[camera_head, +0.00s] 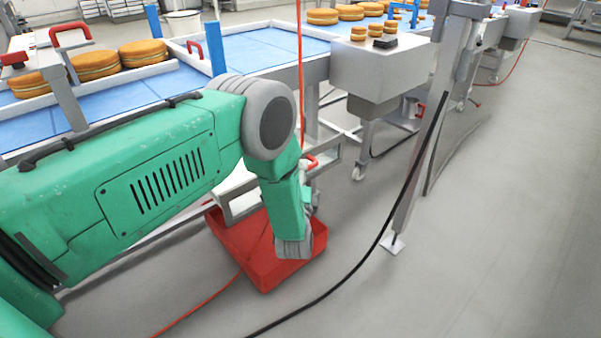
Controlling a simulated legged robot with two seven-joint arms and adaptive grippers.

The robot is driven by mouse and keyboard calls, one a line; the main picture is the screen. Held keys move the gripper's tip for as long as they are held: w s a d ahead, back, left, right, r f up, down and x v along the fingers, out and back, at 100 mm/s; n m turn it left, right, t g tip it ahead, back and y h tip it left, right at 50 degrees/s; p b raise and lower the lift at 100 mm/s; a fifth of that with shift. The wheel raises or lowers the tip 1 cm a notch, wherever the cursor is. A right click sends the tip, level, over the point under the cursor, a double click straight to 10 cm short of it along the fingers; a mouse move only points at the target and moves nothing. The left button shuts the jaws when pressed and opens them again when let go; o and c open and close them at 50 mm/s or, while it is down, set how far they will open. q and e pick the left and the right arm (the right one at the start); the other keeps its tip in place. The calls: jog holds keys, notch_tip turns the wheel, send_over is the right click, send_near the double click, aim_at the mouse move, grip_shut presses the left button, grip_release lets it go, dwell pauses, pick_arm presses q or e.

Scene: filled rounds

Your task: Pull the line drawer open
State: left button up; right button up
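My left arm, green with grey joints, comes in from the left and bends down in front of the production line. Its forearm (286,205) ends in a grey wrist (293,246) over a red bin. My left gripper is mostly hidden behind the forearm, so its fingers cannot be made out. A small red handle (311,161) shows just right of the forearm, below the line's edge. It may belong to the line drawer, whose front is largely covered by my arm. I cannot tell whether the gripper touches the handle. My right gripper is not in view.
The red bin (312,240) stands on the floor under the line. Large filled rounds (143,53) lie on the blue belt (262,47). A grey post (412,178) stands to the right. Black (330,290) and red cables cross the floor. The floor at right is clear.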

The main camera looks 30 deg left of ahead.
pick_arm(q)
jog(key=a+v, duration=0.1)
jog(key=v, duration=1)
jog(key=shift+s+f, duration=0.2)
jog(key=shift+s, duration=0.15)
jog(key=s+a+f+n+g+h, duration=0.1)
jog(key=s+f+n+g+h, duration=0.5)
jog(key=s+f, duration=0.35)
jog(key=s+f+n+g+h, duration=0.1)
jog(key=s+n+g, duration=0.7)
jog(key=s, duration=1.5)
jog(key=g, duration=0.3)
jog(key=shift+a+f+n+g, duration=0.3)
